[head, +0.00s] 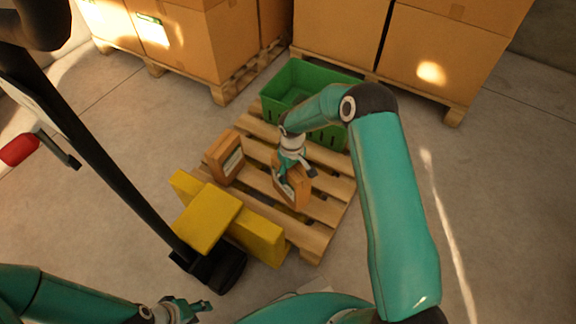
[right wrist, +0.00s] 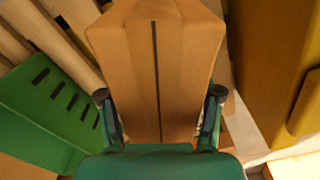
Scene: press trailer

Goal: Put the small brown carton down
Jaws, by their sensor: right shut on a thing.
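My right gripper (head: 294,172) is shut on a small brown carton (head: 293,190), low over the slatted wooden pallet (head: 325,211). In the right wrist view the carton (right wrist: 155,65) stands between the two fingers (right wrist: 160,115), with a dark seam down its middle. I cannot tell whether its underside touches the slats. A second brown carton (head: 225,158) with a pale label stands on the pallet to the left, apart from the held one. My left gripper (head: 190,309) is at the bottom edge of the head view, away from the pallet; its finger gap is unclear.
A green crate (head: 291,82) stands at the pallet's back; its slotted side shows in the right wrist view (right wrist: 45,110). A yellow object (head: 210,219) is at the pallet's front left. Large boxes (head: 440,55) on pallets stand behind. Bare slats lie around the held carton.

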